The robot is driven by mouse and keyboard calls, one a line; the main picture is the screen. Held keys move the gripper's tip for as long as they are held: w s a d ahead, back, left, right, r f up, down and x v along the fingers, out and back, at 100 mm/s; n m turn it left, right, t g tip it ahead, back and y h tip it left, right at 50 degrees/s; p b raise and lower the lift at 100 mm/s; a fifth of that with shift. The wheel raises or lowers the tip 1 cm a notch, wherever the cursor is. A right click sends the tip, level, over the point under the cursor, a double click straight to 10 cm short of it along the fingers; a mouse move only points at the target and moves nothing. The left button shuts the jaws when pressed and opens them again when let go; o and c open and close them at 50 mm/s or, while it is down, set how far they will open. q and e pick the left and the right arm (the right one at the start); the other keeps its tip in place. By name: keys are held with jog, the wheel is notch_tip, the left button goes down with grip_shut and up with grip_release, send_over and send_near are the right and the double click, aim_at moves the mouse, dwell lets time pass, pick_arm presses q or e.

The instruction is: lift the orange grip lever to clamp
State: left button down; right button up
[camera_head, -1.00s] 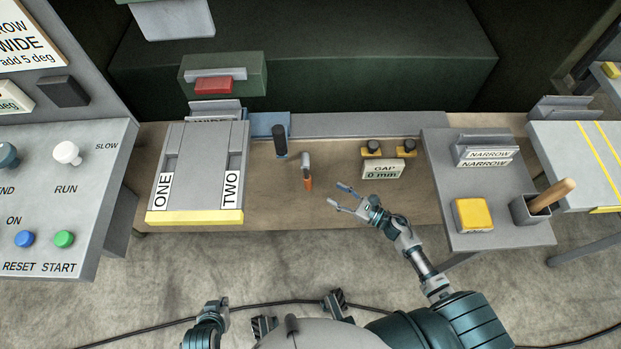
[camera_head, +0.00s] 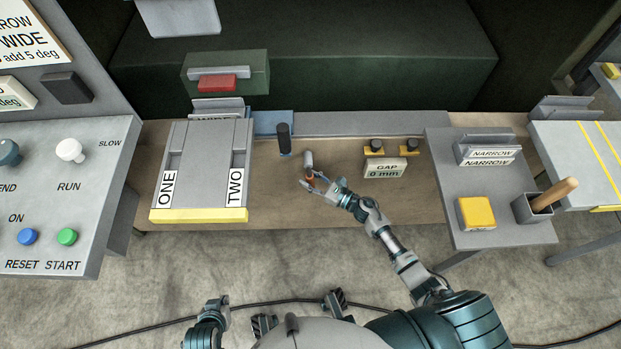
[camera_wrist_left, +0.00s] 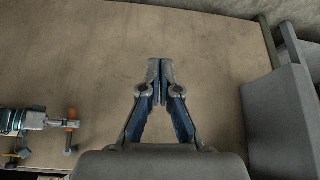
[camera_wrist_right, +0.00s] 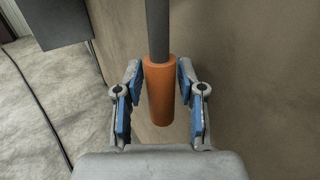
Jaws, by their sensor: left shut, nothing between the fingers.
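The orange grip (camera_head: 310,174) sits on the end of a short grey lever (camera_head: 308,159) at the wooden bench (camera_head: 275,205). The right wrist view shows the orange grip (camera_wrist_right: 160,95) large, hanging on a grey rod. My right gripper (camera_head: 309,183) is open around the grip, one blue-padded finger on each side; in the right wrist view (camera_wrist_right: 160,75) narrow gaps show beside the grip. The left wrist view shows the orange grip (camera_wrist_left: 71,130) small at the left. My left gripper (camera_head: 218,308) is low in the head view, away from the lever; its fingers (camera_wrist_left: 157,70) are shut and empty.
A black upright handle (camera_head: 284,139) stands just behind the lever. The ONE/TWO plate block (camera_head: 205,160) is to the left. The GAP 0 mm sign (camera_head: 385,168) is to the right, before a grey side table (camera_head: 500,230) with a yellow block.

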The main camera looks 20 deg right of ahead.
jog(key=shift+a, duration=0.1)
grip_shut()
jog(key=shift+d, duration=0.2)
